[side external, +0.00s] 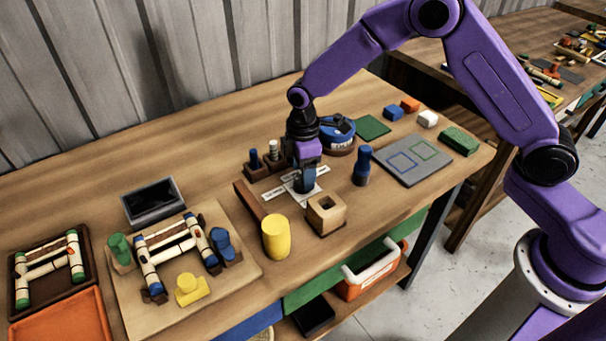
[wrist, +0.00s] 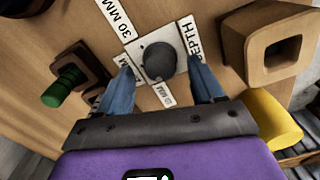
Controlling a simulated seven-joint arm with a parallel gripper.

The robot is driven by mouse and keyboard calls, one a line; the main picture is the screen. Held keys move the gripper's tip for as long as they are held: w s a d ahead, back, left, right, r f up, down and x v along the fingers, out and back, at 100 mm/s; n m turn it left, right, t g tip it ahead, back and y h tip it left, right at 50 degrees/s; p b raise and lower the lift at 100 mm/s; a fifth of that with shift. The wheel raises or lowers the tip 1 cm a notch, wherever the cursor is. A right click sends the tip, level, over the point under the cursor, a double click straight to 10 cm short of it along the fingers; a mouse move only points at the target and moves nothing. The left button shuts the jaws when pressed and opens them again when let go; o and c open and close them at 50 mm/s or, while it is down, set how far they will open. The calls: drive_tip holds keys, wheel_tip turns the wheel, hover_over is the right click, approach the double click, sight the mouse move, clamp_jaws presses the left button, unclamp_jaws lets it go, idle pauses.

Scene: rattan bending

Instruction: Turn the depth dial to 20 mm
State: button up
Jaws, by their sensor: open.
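The depth dial is a round dark grey knob (wrist: 160,62) on a white plate in the wrist view. White labels surround it: "30 MM" (wrist: 115,20) at the upper left, "DEPTH" (wrist: 205,38) at the right, "10 MM" (wrist: 164,95) below. A label at the left is partly hidden by a finger. I cannot make out a pointer on the knob. My gripper (wrist: 160,68) is open, its blue-grey fingers on either side of the knob, with gaps visible. In the side view my gripper (side external: 305,188) points down over the label plate (side external: 292,194) and hides the knob.
A hollow wooden block (side external: 326,214) and a yellow cylinder (side external: 275,237) stand close in front. A brown rack with pegs (side external: 264,166) stands behind left, and a blue peg (side external: 362,166) stands to the right. A grey mat (side external: 425,170) and green block (side external: 459,140) lie further right.

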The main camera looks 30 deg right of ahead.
drive_tip(key=shift+f, duration=0.9)
drive_tip(key=c, duration=1.1)
drive_tip(key=shift+o, duration=0.2)
drive_tip(key=shift+m, duration=0.3)
drive_tip(key=m, duration=1.1)
